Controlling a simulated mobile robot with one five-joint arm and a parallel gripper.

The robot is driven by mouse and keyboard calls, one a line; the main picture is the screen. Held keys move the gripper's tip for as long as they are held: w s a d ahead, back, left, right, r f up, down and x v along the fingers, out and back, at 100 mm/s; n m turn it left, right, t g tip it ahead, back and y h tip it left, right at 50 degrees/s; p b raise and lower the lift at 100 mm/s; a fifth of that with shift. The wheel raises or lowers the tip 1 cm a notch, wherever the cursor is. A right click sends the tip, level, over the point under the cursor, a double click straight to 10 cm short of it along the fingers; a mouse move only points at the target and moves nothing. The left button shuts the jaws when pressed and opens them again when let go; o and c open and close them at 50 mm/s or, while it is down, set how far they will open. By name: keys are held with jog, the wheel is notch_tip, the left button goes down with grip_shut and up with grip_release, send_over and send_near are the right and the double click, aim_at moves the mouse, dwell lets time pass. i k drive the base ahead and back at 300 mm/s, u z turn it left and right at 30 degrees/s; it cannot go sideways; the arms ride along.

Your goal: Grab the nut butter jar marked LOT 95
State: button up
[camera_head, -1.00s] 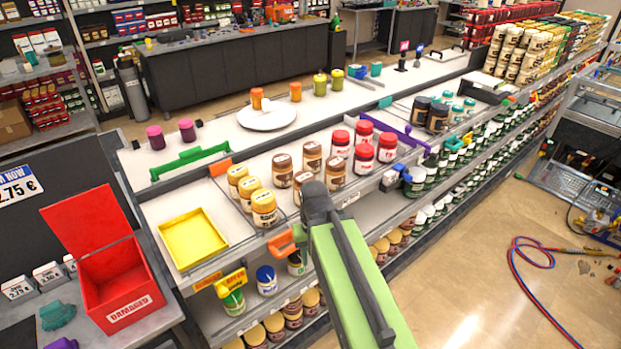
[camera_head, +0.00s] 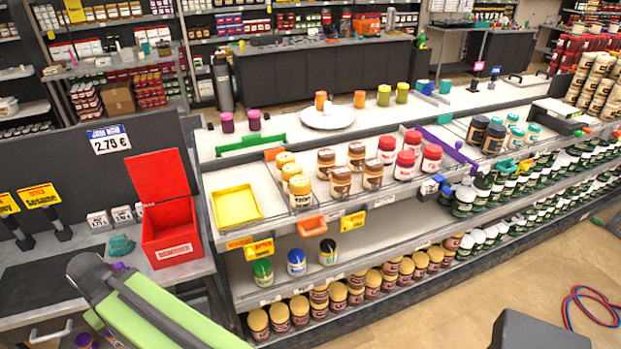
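Several jars stand on the shelf top: tan-lidded jars (camera_head: 300,190), brown-lidded jars (camera_head: 340,182) and red-lidded jars (camera_head: 404,165). More brown-lidded jars (camera_head: 357,156) stand behind. On the shelf below are a green-lidded jar (camera_head: 262,272), a blue-lidded jar (camera_head: 296,262) and a black-lidded jar (camera_head: 328,252). Gold-lidded jars (camera_head: 300,310) fill the bottom level. The lot marks are too small to read, so I cannot tell which jar is LOT 95. My green and grey arm crosses the lower left; my gripper's fingertips are not visible.
A red open box (camera_head: 172,232) marked DAMAGED stands on the side counter at left. A yellow tray (camera_head: 237,206) lies on the shelf's near left end. A white round plate (camera_head: 327,116) lies farther back.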

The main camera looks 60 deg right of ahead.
aim_at(373, 173)
jog(key=u, duration=0.3)
jog(key=k, duration=1.6)
jog(key=z, duration=1)
jog(key=i, duration=0.9)
jog(key=u, duration=0.05)
